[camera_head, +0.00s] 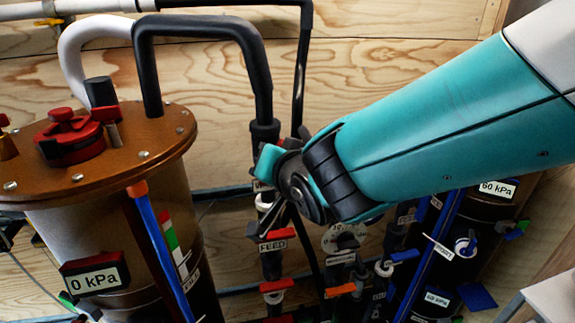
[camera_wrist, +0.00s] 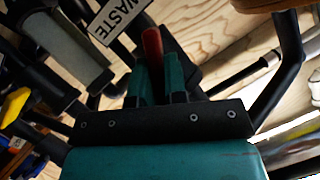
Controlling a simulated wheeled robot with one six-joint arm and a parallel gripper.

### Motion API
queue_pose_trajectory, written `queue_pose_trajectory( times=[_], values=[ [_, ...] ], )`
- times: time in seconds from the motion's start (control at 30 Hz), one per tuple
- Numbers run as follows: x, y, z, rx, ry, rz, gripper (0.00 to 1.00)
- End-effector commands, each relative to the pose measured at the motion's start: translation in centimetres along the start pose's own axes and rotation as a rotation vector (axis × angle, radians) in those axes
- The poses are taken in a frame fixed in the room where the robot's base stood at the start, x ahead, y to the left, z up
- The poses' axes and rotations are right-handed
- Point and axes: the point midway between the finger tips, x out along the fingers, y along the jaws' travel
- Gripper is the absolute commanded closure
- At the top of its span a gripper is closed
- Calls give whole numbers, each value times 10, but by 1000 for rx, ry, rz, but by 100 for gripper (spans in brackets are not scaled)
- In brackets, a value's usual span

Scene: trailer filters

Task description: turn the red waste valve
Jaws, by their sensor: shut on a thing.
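The red waste valve handle (camera_wrist: 152,45) stands up between the two teal fingers of my gripper (camera_wrist: 158,72) in the wrist view. The gripper is shut on it. A white label reading WASTE (camera_wrist: 118,16) is just to the left of the handle. The wrist hides the waste handle there, and the valve's body cannot be made out.
A tank with a brown lid (camera_head: 110,145) and a 0 kPa display (camera_head: 95,281) stands at left. Black pipes (camera_head: 262,90) run close around my wrist. A second tank with a 60 kPa display (camera_head: 497,189) is at right.

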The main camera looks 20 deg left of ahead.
Motion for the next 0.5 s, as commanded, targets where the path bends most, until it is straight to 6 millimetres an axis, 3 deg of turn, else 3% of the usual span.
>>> queue_pose_trajectory(
  times=[0.5],
  values=[
    [0,0,2,-380,-1,155,100]
  ],
)
